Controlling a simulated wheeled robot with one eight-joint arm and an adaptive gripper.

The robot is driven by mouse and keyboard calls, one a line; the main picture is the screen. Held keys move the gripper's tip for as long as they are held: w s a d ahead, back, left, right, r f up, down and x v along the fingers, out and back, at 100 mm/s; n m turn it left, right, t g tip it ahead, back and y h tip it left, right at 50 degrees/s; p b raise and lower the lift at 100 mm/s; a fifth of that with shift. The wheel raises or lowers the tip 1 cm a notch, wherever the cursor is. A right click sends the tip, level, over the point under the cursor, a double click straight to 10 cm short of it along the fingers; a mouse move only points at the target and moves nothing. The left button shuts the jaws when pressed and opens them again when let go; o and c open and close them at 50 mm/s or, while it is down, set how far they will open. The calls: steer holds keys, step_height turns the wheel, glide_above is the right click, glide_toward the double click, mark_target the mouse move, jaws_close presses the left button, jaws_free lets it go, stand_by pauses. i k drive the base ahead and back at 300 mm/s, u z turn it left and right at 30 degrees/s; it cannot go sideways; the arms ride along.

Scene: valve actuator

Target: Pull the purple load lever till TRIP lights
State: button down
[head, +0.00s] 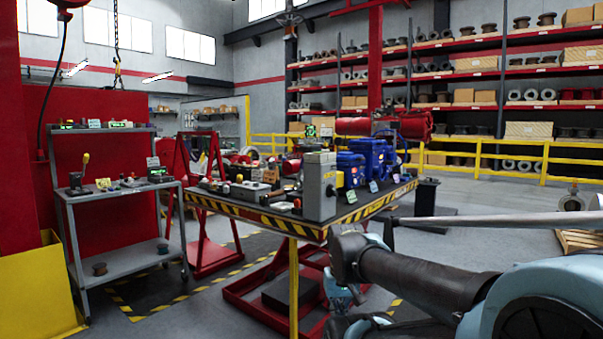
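I cannot make out a purple lever in the head view. No lit TRIP sign can be read. A striped-edge workbench (262,213) stands in the middle, with a grey control box (319,188) at its near corner and blue machines (352,168) behind. My arm reaches in from the lower right and folds down in front of the bench's right side. I cannot pick out my gripper's fingers.
A yellow bin (40,295) and a red panel border the left. A red stand (205,215) is between cart and bench. Yellow railings (510,158) and stocked shelves (450,75) close the back.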

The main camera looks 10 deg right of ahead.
mark_target(301, 171)
steer(key=i, duration=0.5)
steer(key=k, duration=1.3)
steer(key=z, duration=0.25)
steer(key=i, duration=1)
steer(key=z, duration=0.45)
steer(key=i, duration=0.85)
steer(key=z, duration=0.05)
